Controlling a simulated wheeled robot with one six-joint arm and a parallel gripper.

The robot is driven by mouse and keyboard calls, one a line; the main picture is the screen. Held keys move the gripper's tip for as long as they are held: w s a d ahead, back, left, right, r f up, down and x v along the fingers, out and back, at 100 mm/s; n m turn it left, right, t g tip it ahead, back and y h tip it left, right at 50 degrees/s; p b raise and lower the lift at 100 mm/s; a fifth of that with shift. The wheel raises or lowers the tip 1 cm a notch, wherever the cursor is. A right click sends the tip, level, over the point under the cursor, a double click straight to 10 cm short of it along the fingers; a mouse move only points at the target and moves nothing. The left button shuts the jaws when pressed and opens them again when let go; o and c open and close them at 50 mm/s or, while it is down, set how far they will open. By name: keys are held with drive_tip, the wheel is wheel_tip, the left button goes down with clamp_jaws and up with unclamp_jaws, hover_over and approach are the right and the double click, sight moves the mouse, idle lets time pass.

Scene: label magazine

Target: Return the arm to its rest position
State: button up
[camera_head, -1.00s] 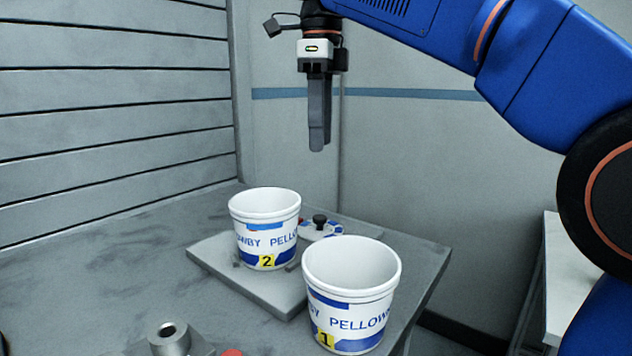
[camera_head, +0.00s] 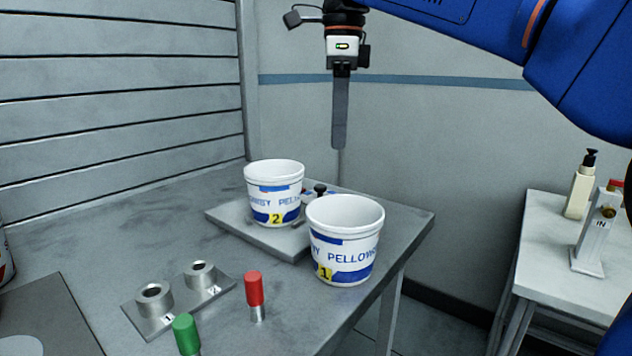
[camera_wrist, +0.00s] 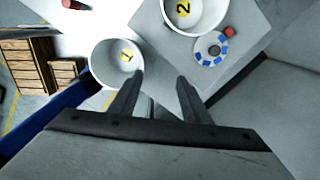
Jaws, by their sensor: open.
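My gripper (camera_head: 340,145) hangs pointing down above and behind the two tubs, clear of them, under my blue arm. In the wrist view its two fingers (camera_wrist: 158,82) are apart with nothing between them. In the head view the fingers overlap, so the gap is hidden there.
White tub 2 (camera_head: 274,190) stands on a grey plate (camera_head: 228,218); tub 1 (camera_head: 345,245) stands near the table's right edge. A two-hole metal block (camera_head: 178,305), a red-capped piece (camera_head: 255,295) and a green-capped piece (camera_head: 186,335) are in front. A side table (camera_head: 540,260) holds a pump bottle (camera_head: 580,185).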

drive_tip(key=s+d+f+n+t, duration=0.1)
drive_tip(key=s+d+f+n, duration=0.35)
drive_tip(key=d+f, duration=0.35)
drive_tip(key=s+d+f+n+t, duration=0.1)
drive_tip(key=s+d+f+n, duration=0.2)
drive_tip(key=d+f+n, duration=0.35)
drive_tip(key=s+d+f+n, duration=0.2)
drive_tip(key=s+d+f, duration=0.1)
drive_tip(key=f, duration=0.4)
drive_tip(key=s+d+f+n+t, duration=0.1)
drive_tip(key=s+d+f+n, duration=0.2)
drive_tip(key=f, duration=0.5)
drive_tip(key=s+d+f+n+t, duration=0.1)
drive_tip(key=s+d+f+n, duration=0.2)
drive_tip(key=s+f, duration=0.3)
drive_tip(key=shift+s+d+f, duration=0.25)
drive_tip(key=shift+d+f, duration=0.4)
drive_tip(key=shift+f, duration=0.15)
